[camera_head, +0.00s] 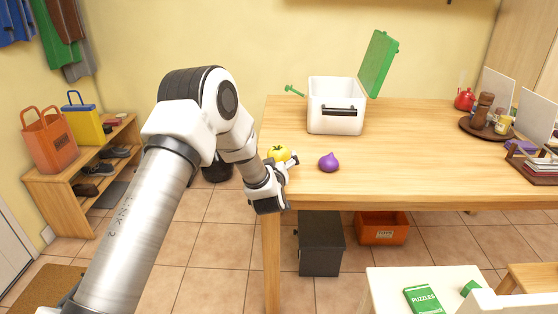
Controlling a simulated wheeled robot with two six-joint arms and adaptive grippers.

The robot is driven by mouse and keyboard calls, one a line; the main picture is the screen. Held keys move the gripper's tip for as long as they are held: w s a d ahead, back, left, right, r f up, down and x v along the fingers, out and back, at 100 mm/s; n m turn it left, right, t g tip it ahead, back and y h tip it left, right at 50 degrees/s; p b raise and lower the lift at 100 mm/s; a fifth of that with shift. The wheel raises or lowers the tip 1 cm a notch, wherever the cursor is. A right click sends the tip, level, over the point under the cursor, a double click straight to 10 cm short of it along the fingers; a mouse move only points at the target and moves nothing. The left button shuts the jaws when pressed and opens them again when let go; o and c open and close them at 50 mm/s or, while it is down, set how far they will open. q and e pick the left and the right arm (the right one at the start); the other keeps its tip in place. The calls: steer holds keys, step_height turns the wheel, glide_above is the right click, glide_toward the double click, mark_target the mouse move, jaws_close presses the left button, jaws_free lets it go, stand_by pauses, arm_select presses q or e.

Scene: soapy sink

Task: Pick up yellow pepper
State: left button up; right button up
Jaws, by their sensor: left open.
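The yellow pepper (279,152) sits near the left end of the wooden table, by its front left corner. My left arm comes in from the left, and my left gripper (288,164) is at the table's edge, right in front of the pepper. The gripper is open, and its fingers partly cover the pepper's lower side. I cannot tell whether they touch it. My right gripper is not in view.
A purple onion-like vegetable (329,162) lies just right of the pepper. A white box (336,107) with a raised green lid (378,63) stands behind. The wooden table (430,145) is clear in the middle. A round brown tray (467,127) holds jars at the right.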

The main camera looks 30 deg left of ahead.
arm_select(q)
steer(key=shift+x, duration=1.05)
steer(key=shift+d, duration=0.15)
steer(key=c, duration=1.3)
steer(key=shift+r, duration=0.1)
